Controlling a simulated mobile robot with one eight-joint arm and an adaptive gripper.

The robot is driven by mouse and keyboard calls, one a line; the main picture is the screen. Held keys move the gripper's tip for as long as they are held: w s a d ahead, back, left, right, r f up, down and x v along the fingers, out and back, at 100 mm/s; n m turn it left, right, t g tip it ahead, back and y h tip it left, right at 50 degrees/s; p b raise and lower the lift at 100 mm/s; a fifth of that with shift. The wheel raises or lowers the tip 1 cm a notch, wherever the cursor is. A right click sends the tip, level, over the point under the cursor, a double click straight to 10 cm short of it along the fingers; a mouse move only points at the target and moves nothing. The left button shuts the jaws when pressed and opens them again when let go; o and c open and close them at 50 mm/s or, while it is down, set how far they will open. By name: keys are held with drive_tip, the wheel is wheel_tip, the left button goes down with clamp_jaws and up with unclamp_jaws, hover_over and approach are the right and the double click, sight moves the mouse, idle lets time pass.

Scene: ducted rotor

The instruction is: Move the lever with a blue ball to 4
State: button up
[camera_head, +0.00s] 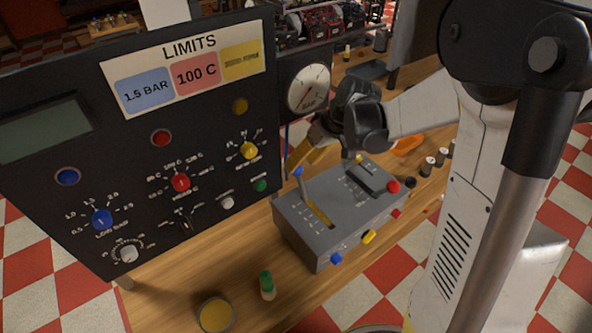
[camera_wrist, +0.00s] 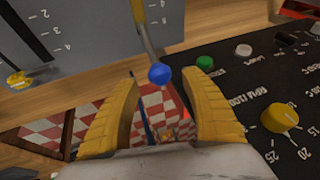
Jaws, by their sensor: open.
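The lever with a blue ball (camera_head: 298,171) rises from the far end of a yellowish slot in the grey control box (camera_head: 290,221). In the wrist view its blue ball (camera_wrist: 160,74) lies near the gap between my fingertips, with the lever shaft running up from it. My gripper (camera_head: 309,152) is over the box's far edge, close to the ball, with its yellow fingers spread. In the wrist view my gripper (camera_wrist: 163,85) is open, a finger on each side, neither visibly touching the ball. Scale numbers 2, 3 and 4 show at upper left there; the lever's exact mark is unclear.
A black panel (camera_head: 120,180) with dials and buttons stands left of the box, close to my gripper. A round gauge (camera_head: 308,88) is behind. A green-capped bottle (camera_head: 267,285) and a round yellow-topped container (camera_head: 215,314) stand on the wooden table in front.

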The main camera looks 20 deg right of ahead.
sight(299, 167)
drive_tip(key=shift+b+x, duration=0.4)
drive_tip(key=shift+x, duration=1.45)
clamp_jaws()
